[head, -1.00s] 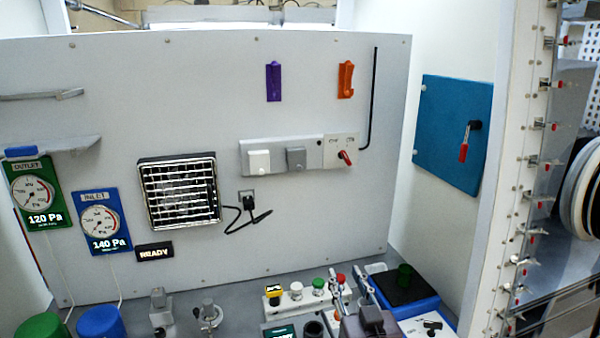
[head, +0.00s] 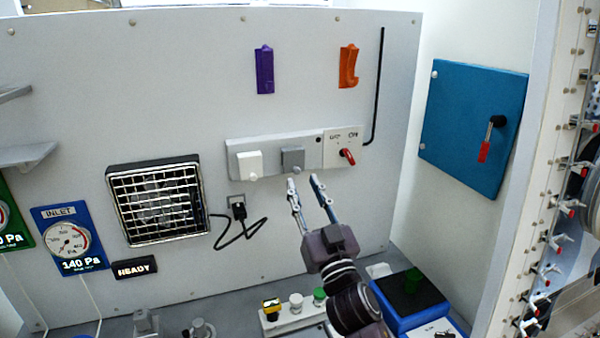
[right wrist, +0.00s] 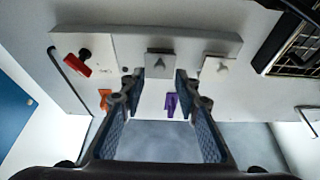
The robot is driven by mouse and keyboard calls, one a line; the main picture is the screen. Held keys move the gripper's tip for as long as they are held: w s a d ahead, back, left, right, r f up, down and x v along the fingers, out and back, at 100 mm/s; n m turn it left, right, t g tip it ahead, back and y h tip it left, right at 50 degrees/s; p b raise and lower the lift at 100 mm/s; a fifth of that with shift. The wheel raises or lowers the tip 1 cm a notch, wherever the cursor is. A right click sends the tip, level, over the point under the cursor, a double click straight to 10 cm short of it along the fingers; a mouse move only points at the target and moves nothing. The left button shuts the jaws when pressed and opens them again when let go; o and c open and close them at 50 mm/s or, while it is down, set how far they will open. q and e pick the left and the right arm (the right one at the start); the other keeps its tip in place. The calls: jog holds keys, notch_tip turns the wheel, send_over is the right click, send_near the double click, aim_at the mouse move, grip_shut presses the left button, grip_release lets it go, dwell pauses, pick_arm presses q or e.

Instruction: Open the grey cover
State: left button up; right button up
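The grey cover (head: 292,158) is a small square flap with a little knob at its lower edge. It sits shut on a light grey wall panel, between a white cover (head: 249,165) and a red rotary switch (head: 347,156). My right gripper (head: 304,182) is open, its two fingers pointing up at the wall just below the grey cover, with nothing between them. In the right wrist view the grey cover (right wrist: 160,64) shows ahead between the open fingers, apart from them. My left gripper is not in view.
A black cable (head: 238,228) hangs from a socket left of my right gripper, beside a vent grille (head: 155,202). Purple (head: 264,70) and orange (head: 348,66) holders are above the panel. A blue door (head: 472,128) is on the right wall.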

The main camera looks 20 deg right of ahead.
aim_at(298, 172)
jog(key=x, duration=0.2)
jog(key=shift+w+p, duration=0.3)
jog(key=shift+w, duration=0.45)
grip_shut()
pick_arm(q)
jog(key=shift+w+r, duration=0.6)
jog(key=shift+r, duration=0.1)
pick_arm(e)
jog(key=shift+r, duration=0.1)
